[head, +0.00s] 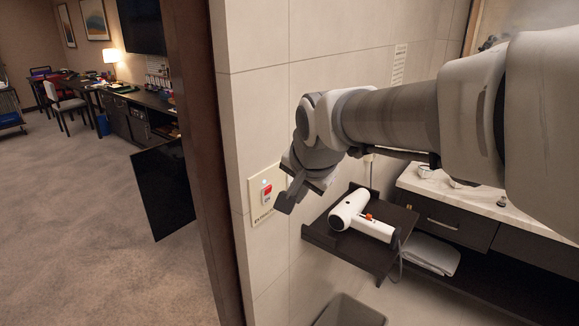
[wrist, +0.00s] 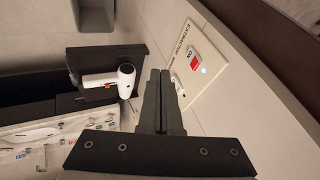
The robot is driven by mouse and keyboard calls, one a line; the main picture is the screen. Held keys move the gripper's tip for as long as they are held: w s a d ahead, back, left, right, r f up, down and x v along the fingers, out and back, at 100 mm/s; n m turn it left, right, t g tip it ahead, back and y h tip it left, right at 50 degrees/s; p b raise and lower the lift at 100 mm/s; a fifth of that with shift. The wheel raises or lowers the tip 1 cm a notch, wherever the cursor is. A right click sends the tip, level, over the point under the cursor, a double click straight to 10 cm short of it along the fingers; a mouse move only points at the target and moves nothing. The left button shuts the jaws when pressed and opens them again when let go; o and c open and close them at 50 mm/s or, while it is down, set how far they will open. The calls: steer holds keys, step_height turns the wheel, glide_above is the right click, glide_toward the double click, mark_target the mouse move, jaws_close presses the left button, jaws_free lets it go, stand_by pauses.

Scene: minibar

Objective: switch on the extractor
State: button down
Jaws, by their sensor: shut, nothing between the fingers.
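The extractor switch plate (head: 258,215) is a cream panel on the tiled wall, with lettering that reads as EXTRACTOR along its lower edge in the head view. It carries a red and white rocker switch (head: 267,190) and a small lit white light above it. In the wrist view the plate (wrist: 205,95) lies right of the fingers, with the rocker (wrist: 194,60) marked ON and a bright light beside it. My gripper (head: 282,208) is shut and empty, just in front of the plate's right side. In the wrist view its fingers (wrist: 160,75) are together; whether they touch the plate cannot be told.
A white hair dryer (head: 352,216) lies on a dark wall shelf (head: 320,238) right of the plate. A grey bin (head: 350,312) stands below. A counter (head: 470,199) is at the right. A door frame (head: 203,150) stands left, with open carpet beyond.

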steer(key=shift+v, duration=1.2)
steer(key=shift+s+d+f, duration=0.15)
steer(key=s+d+f+n, duration=0.2)
steer(key=s+d, duration=0.4)
steer(key=s, duration=0.3)
steer(key=s+d+f+n+g+h, duration=0.1)
steer(key=s+d+f+n, duration=0.2)
steer(key=s+d, duration=0.3)
steer(key=s+n, duration=0.1)
steer(key=s, duration=0.2)
steer(key=shift+s+f+h, duration=0.3)
steer(key=shift+s+f, duration=0.05)
steer(key=shift+s, duration=0.05)
steer(key=shift+d, duration=0.1)
